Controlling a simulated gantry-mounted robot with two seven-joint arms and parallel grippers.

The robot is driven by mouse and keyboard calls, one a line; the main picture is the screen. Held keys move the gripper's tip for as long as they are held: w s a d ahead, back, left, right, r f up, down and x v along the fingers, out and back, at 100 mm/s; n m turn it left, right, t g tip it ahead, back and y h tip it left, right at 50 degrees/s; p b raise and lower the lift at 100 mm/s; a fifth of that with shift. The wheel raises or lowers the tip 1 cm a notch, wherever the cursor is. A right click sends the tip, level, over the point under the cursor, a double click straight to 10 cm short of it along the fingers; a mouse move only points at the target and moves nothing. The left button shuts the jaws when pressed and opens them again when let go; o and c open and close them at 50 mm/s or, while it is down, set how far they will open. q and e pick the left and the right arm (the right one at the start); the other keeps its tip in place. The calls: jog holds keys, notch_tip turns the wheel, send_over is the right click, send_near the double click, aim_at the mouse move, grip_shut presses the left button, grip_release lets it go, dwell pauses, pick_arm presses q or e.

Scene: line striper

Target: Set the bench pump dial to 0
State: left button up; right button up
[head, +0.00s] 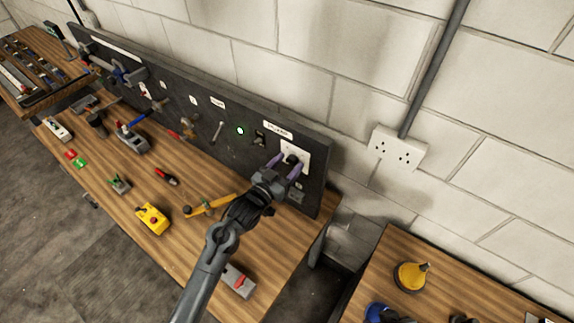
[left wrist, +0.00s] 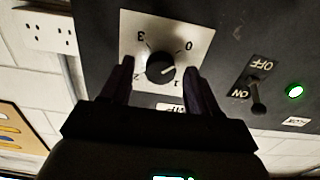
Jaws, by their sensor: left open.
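The bench pump dial is a black round knob (left wrist: 160,67) on a pale square plate marked 0 to 3, on the dark panel. Its light pointer mark appears to point towards the 1. In the head view the dial (head: 291,159) sits at the panel's right end. My left gripper (head: 287,165) reaches it from the front. In the left wrist view my gripper (left wrist: 161,68) is open, with one dark finger on each side of the knob. Gaps show between the fingers and the knob; I see no contact.
An ON/OFF toggle switch (left wrist: 257,94) and a lit green lamp (left wrist: 295,90) are beside the dial. A wall socket (head: 397,149) is to the right. The wooden bench (head: 110,220) holds a yellow box (head: 152,219), a yellow-handled tool (head: 211,206) and several other items.

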pick_arm(q)
jog(key=shift+s+a, duration=0.1)
jog(key=b+v, duration=0.1)
jog(key=v, duration=0.9)
jog(key=shift+s+b, duration=0.25)
jog(key=shift+b, duration=0.05)
jog(key=shift+a, duration=0.15)
